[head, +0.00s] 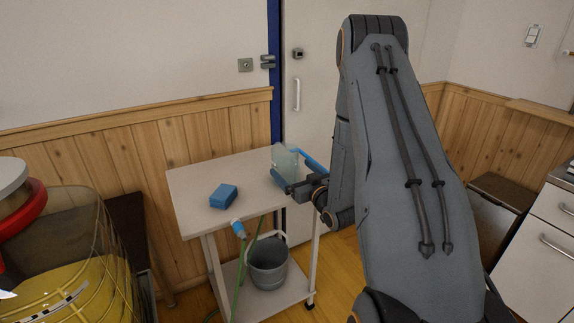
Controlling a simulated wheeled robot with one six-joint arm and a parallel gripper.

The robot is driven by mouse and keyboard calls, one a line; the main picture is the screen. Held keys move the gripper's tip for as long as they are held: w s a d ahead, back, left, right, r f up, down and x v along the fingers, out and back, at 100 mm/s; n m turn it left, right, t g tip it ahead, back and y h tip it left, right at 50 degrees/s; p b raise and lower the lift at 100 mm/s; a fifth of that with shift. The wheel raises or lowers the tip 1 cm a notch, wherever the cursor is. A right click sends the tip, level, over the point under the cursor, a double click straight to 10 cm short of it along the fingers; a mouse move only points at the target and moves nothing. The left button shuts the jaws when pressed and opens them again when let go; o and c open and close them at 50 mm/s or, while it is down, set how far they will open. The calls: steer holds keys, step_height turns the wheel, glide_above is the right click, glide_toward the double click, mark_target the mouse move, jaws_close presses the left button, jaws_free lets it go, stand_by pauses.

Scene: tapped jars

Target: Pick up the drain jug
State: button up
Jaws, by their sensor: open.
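The drain jug looks to be the clear, pale green-tinted vessel (287,158) standing at the right end of the white cart top. My gripper (282,161) reaches it from the right, low over the cart top. Two blue bars that look like its fingers lie apart, one in front of the jug and one behind its right side. The gripper is open, with the jug seemingly between the fingers; I cannot tell whether either finger touches it. The jug's lower part is partly hidden by the front finger and the dark gripper body.
A blue sponge-like block (223,196) lies on the white cart (195,180). A green hose with a blue end (238,229) hangs at its front edge. A grey bucket (268,264) stands on the lower shelf. A large yellow-filled jar (70,260) stands at left.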

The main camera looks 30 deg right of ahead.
steer(key=w, duration=0.2)
steer(key=shift+w+a+r+p, duration=0.2)
steer(key=shift+w+a+p, duration=0.1)
steer(key=shift+w+d+f, duration=0.1)
steer(key=shift+w, duration=0.4)
steer(key=c, duration=1.3)
steer(key=shift+c, duration=0.7)
